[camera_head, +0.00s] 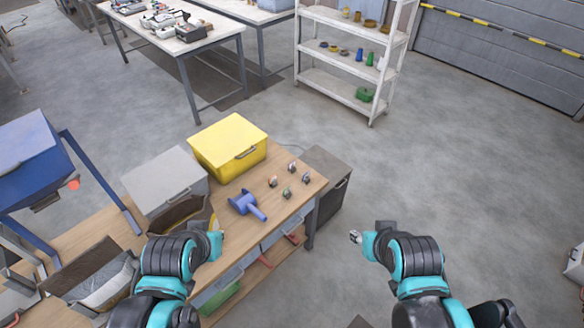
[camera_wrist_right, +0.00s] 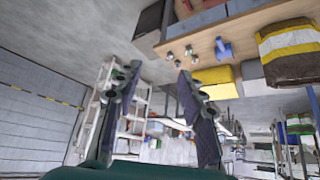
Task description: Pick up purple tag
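Several small tag-like items stand on the wooden bench (camera_head: 228,192), near its right end: one at the back (camera_head: 292,167), one at the left (camera_head: 273,181), one at the right (camera_head: 306,177) and one in front (camera_head: 287,193). They are too small to tell which is purple. They also show, upside down, in the right wrist view (camera_wrist_right: 188,50). My right gripper (camera_head: 356,237) is over the floor, right of the bench; its fingers (camera_wrist_right: 158,73) are apart with nothing between them. My left gripper (camera_head: 213,224) is by the bench's front edge, left of the items; its fingers are unclear.
A blue scoop (camera_head: 245,203) lies left of the small items. A yellow bin (camera_head: 228,143) and a grey bin (camera_head: 163,178) stand behind on the bench. A dark cabinet (camera_head: 328,180) adjoins the bench's right end.

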